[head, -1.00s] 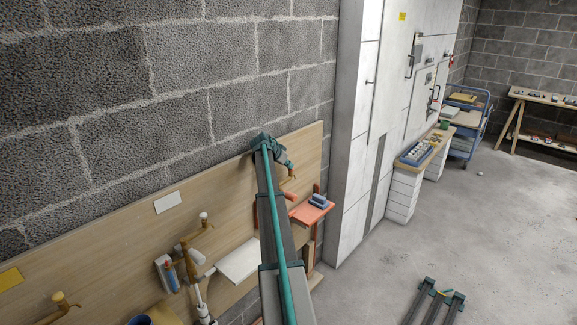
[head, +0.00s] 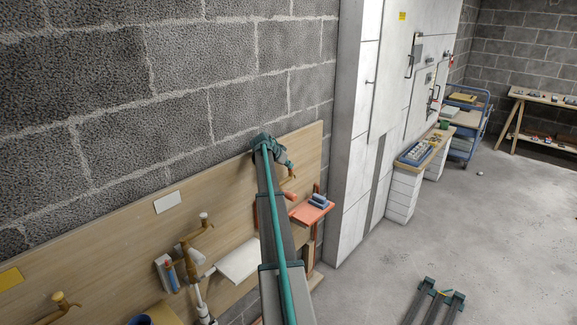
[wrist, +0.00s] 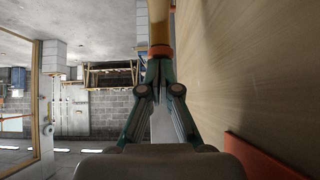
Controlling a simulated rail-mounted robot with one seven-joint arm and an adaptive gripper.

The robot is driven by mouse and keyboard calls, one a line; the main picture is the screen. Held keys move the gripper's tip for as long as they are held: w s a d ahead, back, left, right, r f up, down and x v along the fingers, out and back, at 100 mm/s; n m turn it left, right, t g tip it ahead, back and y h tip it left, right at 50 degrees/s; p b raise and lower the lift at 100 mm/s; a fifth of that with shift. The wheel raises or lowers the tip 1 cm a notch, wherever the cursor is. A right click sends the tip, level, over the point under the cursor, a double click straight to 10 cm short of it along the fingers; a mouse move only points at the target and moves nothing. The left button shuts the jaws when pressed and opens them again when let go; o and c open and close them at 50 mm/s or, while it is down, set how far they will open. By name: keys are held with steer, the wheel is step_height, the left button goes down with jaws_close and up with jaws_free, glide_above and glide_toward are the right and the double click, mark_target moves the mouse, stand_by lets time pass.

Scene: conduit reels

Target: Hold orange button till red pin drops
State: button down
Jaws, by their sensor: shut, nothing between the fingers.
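My gripper (wrist: 160,68) is shut and empty, its teal fingers brought together in the wrist view. Just beyond the fingertips is a tan fixture (wrist: 158,22) with an orange band at its near end; I cannot tell whether the fingers touch it. In the head view my gripper (head: 287,162) is at the wooden wall board, just above a brownish fixture (head: 288,180). I cannot make out for certain an orange button or a red pin in either view.
The wooden board (head: 120,220) runs along the block wall. It carries tap-like fixtures (head: 195,228) and a white plate (head: 167,202). A red-orange shelf (head: 305,218) with blue items stands close to the arm. A tall white cabinet (head: 350,150) is to the right.

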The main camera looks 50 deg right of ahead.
steer(key=shift+a+f, duration=0.15)
steer(key=shift+f, duration=0.05)
stand_by(0.5)
steer(key=a+r+b, duration=0.2)
steer(key=a+r, duration=0.4)
steer(key=r, duration=0.5)
steer(key=shift+w+a+r+b, duration=0.2)
steer(key=shift+a+r+b, duration=0.1)
steer(key=shift+a, duration=0.1)
